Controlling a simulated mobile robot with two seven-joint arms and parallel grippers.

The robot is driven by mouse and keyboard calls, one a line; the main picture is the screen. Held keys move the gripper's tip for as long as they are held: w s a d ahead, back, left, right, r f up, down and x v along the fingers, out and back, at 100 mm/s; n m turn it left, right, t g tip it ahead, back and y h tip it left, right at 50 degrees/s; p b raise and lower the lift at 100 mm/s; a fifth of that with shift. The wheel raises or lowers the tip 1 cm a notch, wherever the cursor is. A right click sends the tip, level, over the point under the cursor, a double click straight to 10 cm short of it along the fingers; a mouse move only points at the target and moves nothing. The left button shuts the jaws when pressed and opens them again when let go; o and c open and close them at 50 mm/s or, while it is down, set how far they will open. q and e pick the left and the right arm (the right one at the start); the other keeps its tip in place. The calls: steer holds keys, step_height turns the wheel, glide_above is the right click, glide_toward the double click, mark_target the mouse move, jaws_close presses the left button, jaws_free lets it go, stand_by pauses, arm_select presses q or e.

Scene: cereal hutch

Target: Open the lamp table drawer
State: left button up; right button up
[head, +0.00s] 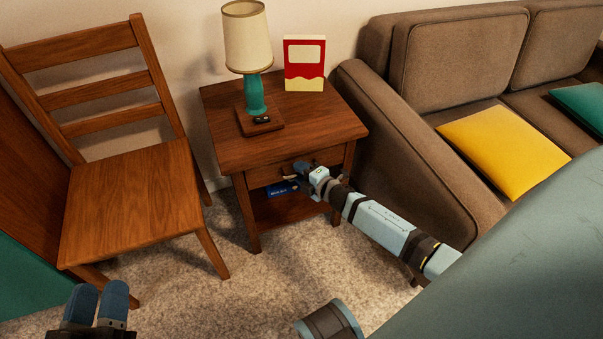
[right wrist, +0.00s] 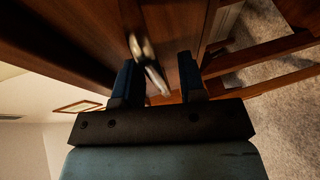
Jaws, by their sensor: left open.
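The wooden lamp table (head: 310,125) stands between the chair and the sofa. Its drawer front (head: 264,176) looks flush with the frame under the top. My right gripper (head: 292,172) is at the drawer front and partly hides it. In the right wrist view, the metal drawer handle (right wrist: 146,62) lies between the two spread fingers of my right gripper (right wrist: 160,80), with gaps on both sides. My left gripper (head: 98,300) is open and empty at the lower left, well away from the table.
A teal lamp (head: 254,95) and a red and yellow box (head: 304,65) stand on the table. A wooden chair (head: 135,195) is at the left and a brown sofa (head: 405,160) at the right. Carpet (head: 205,300) in front is clear.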

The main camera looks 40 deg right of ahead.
steer(key=shift+c, duration=0.2)
jaws_close()
steer(key=shift+s, duration=0.1)
arm_select(q)
steer(key=shift+s+a+r+t+y+p, duration=0.15)
steer(key=shift+a+r+t+p, duration=0.1)
steer(key=shift+r+p, duration=0.45)
steer(key=shift+a+r+t+y+p, duration=0.2)
steer(key=shift+r+p, duration=0.25)
steer(key=shift+p, duration=0.4)
arm_select(e)
steer(key=s+a, duration=0.4)
steer(key=s, duration=1.4)
steer(key=shift+s+a, duration=0.2)
arm_select(q)
steer(key=shift+d+r, duration=0.1)
